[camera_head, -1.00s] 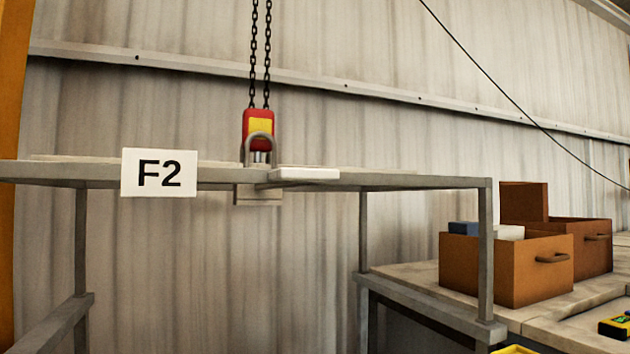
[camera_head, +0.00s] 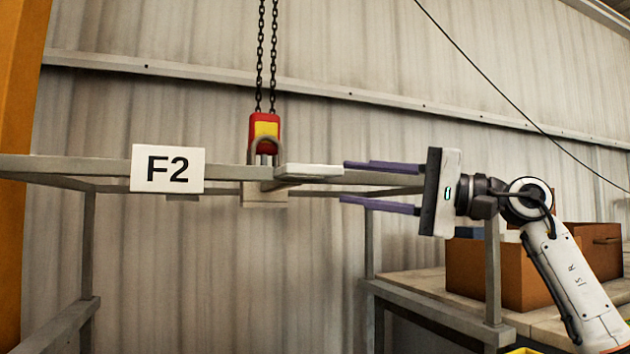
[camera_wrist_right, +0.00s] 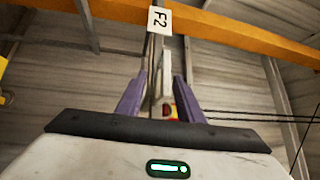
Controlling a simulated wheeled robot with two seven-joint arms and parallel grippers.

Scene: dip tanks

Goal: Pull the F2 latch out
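The F2 sign (camera_head: 168,169) hangs on the front rail of a grey frame; it also shows in the right wrist view (camera_wrist_right: 160,20). Right of it, a pale flat bar (camera_head: 309,170), apparently the latch handle, sticks out from a grey bracket (camera_head: 265,198) on the rail. A red and yellow hoist block (camera_head: 264,128) with a shackle hangs at the bracket. In the right wrist view, rail and pale parts show between the fingers (camera_wrist_right: 160,88). My left gripper is not in view.
Two chains (camera_head: 266,55) run up from the hoist block. The frame's right post (camera_head: 492,270) stands below my right wrist. Brown boxes (camera_head: 497,270) sit on a bench (camera_head: 440,280) behind my right arm. The space in front of the rail is open.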

